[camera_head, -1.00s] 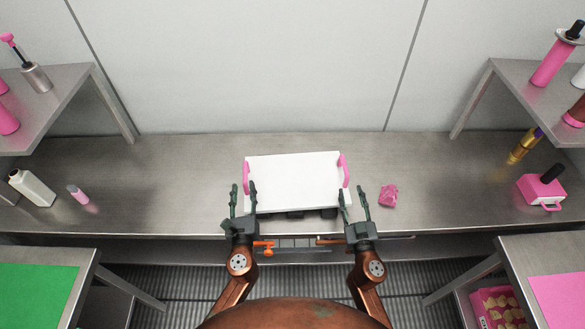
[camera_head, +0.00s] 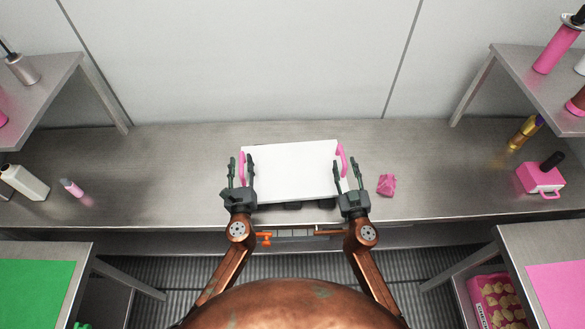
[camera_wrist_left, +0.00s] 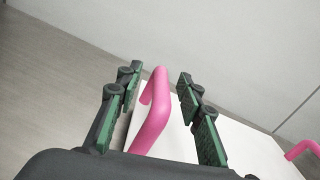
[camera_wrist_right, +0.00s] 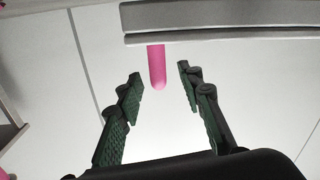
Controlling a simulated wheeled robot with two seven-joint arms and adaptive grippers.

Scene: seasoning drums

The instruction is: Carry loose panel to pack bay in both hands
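The loose panel (camera_head: 292,172) is a white slab lying on the steel counter, with a pink handle at each end. My left gripper (camera_head: 240,163) is open, with its fingers on either side of the left handle (camera_wrist_left: 153,115). My right gripper (camera_head: 346,166) is open at the right handle (camera_head: 341,158). In the right wrist view a pink bar (camera_wrist_right: 157,70) shows between and beyond the spread fingertips. Neither gripper is closed on a handle. Which place is the pack bay, I cannot tell.
A crumpled pink piece (camera_head: 387,185) lies right of the panel. A pink box (camera_head: 540,180) is at right. Side tables carry a green mat (camera_head: 35,290) and pink mat (camera_head: 560,290). Raised shelves flank the counter.

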